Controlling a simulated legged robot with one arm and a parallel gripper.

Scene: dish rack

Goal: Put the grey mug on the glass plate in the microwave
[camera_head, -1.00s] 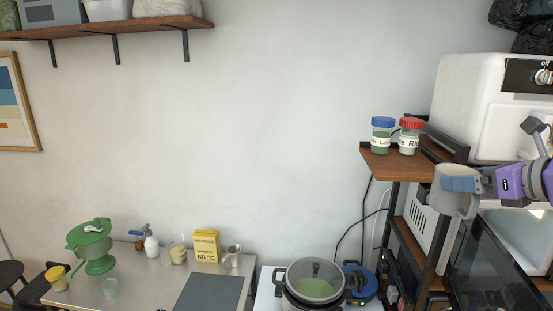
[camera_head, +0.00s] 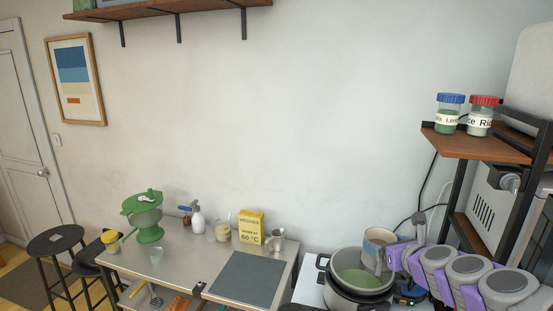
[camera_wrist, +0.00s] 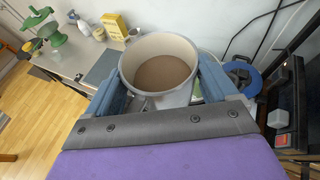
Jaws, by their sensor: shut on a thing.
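The grey mug (camera_head: 379,239) is held upright in my gripper (camera_head: 384,256), in front of the pot on the right in the head view. In the wrist view the mug (camera_wrist: 159,66) sits between the two blue fingers of my gripper (camera_wrist: 160,85); its inside is pale with a brown area at the bottom. A white vented appliance (camera_head: 484,207), which may be the microwave, stands on the rack at the right, mostly cut off or hidden. Its interior and the glass plate are not in view.
A pot (camera_head: 345,297) with green contents stands below the mug. Two jars with blue (camera_head: 450,112) and red (camera_head: 482,115) lids stand on the wooden shelf (camera_head: 470,146).

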